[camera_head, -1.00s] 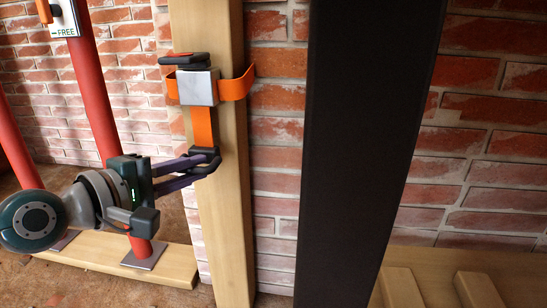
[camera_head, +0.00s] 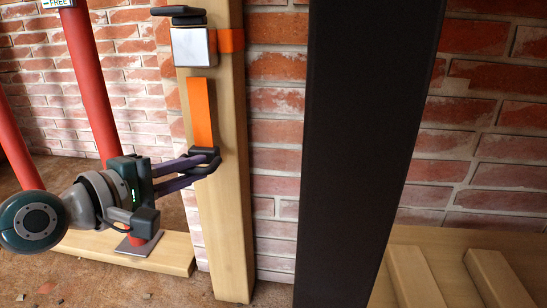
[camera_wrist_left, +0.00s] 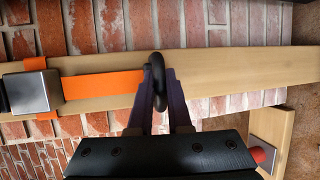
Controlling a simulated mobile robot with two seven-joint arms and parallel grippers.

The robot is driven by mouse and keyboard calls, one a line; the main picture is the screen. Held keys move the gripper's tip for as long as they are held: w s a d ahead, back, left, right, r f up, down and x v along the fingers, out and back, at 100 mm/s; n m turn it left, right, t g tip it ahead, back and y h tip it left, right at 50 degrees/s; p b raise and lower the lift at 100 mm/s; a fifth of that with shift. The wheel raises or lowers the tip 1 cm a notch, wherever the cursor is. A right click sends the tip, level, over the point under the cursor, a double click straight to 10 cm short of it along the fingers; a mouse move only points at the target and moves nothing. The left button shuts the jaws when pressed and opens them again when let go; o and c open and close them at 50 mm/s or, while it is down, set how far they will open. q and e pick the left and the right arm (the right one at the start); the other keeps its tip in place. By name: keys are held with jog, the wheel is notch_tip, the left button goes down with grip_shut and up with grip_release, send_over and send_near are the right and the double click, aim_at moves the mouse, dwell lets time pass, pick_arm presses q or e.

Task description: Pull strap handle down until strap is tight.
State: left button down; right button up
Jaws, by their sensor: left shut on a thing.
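The orange strap (camera_head: 203,112) hangs down the front of a wooden post (camera_head: 225,200), below a silver buckle (camera_head: 193,47) with a black lever (camera_head: 180,14) above it. An orange band shows flat against the post to the right of the buckle. The black strap handle (camera_head: 208,151) is at the strap's lower end. My left gripper (camera_head: 207,161) is shut on the handle. In the left wrist view the handle (camera_wrist_left: 155,78) sits between the fingertips (camera_wrist_left: 156,90), and the strap (camera_wrist_left: 100,86) runs straight to the buckle (camera_wrist_left: 28,91). My right gripper is not in view.
Red poles (camera_head: 88,85) stand left of the post, one on a metal plate on a wooden base beam (camera_head: 120,250). A tall dark panel (camera_head: 365,150) stands to the right. A brick wall (camera_head: 490,110) is behind. Wooden slats lie at lower right.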

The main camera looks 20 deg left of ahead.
pick_arm(q)
jog(key=c, duration=0.8)
grip_release()
jog(key=shift+c, duration=0.2)
jog(key=p+v, duration=0.4)
jog(key=v, duration=0.6)
